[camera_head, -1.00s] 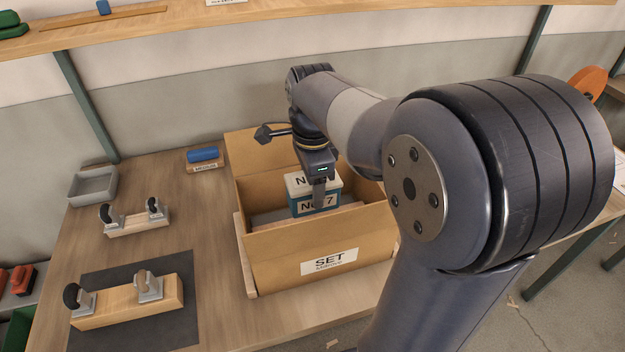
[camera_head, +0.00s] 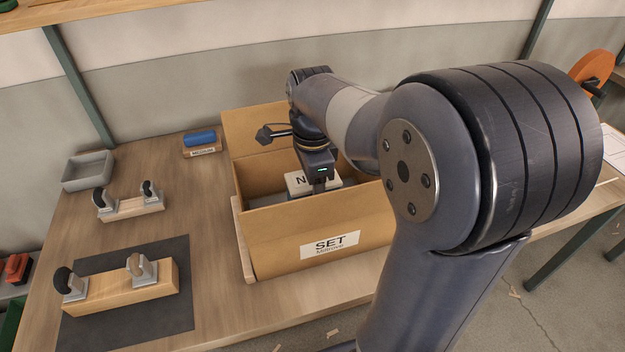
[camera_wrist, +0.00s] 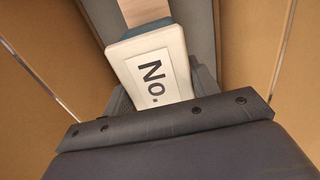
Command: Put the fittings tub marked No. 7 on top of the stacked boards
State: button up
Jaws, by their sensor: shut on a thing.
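The fittings tub (camera_head: 297,183) has a cream lid with a label starting "No."; its lower part is hidden behind the box's front wall. My gripper (camera_head: 321,184) is shut on the tub and holds it down inside the open cardboard box (camera_head: 285,244) labelled SET. In the wrist view the lid (camera_wrist: 121,57) shows between the fingers. Flat grey surfaces with a wood-coloured strip (camera_wrist: 146,10) lie beneath it, perhaps the stacked boards; a grey patch (camera_head: 268,199) also shows inside the box. I cannot tell whether the tub touches them.
Left of the box are a grey tray (camera_head: 88,171), a blue item on a labelled block (camera_head: 201,151), a wooden piece with clamps (camera_head: 130,208), and a clamped block (camera_head: 120,290) on a dark mat (camera_head: 165,325). The box walls stand close around my gripper.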

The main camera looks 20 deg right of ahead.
jog(key=shift+f+b, duration=0.35)
jog(key=shift+f, duration=0.35)
dwell(0.3)
jog(key=o, duration=1.2)
jog(key=shift+o, duration=0.2)
jog(key=shift+r, duration=0.15)
notch_tip(320, 180, up, 11)
jog(key=shift+f+p, duration=0.2)
jog(key=shift+p, duration=0.4)
jog(key=shift+f+b, duration=0.35)
jog(key=shift+f, duration=4.65)
